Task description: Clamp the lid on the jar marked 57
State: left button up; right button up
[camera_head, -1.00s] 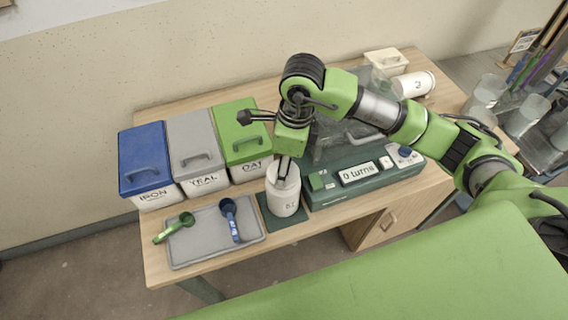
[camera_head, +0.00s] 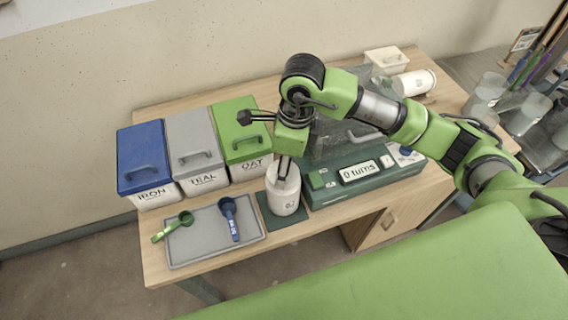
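A white jar (camera_head: 284,197) stands upright on a dark green mat (camera_head: 270,217) at the front middle of the table. Its small dark mark is too blurred to read for sure. My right gripper (camera_head: 284,172) points down at the jar's top, its two dark fingers close together there. Whether they grip a lid or the rim, I cannot tell; no separate lid is clear. A green machine (camera_head: 325,190) beside the mat shows "0 turns" on its display (camera_head: 359,172). My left gripper is not in view.
Blue (camera_head: 146,161), grey (camera_head: 196,152) and green (camera_head: 241,141) lidded bins stand at the left. A grey tray (camera_head: 190,246) holds a green scoop (camera_head: 176,224) and a blue scoop (camera_head: 231,218). Another white jar (camera_head: 414,83) lies near a cream box (camera_head: 386,61) at the back right.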

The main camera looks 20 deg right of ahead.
jog(key=shift+f, duration=0.15)
jog(key=shift+m, duration=2.1)
jog(key=shift+a+m+t+b, duration=0.1)
jog(key=shift+m+t+b, duration=0.2)
jog(key=shift+m, duration=0.3)
jog(key=m, duration=0.2)
jog(key=shift+f+m+h, duration=0.1)
jog(key=shift+m+h, duration=0.2)
jog(key=shift+m, duration=0.1)
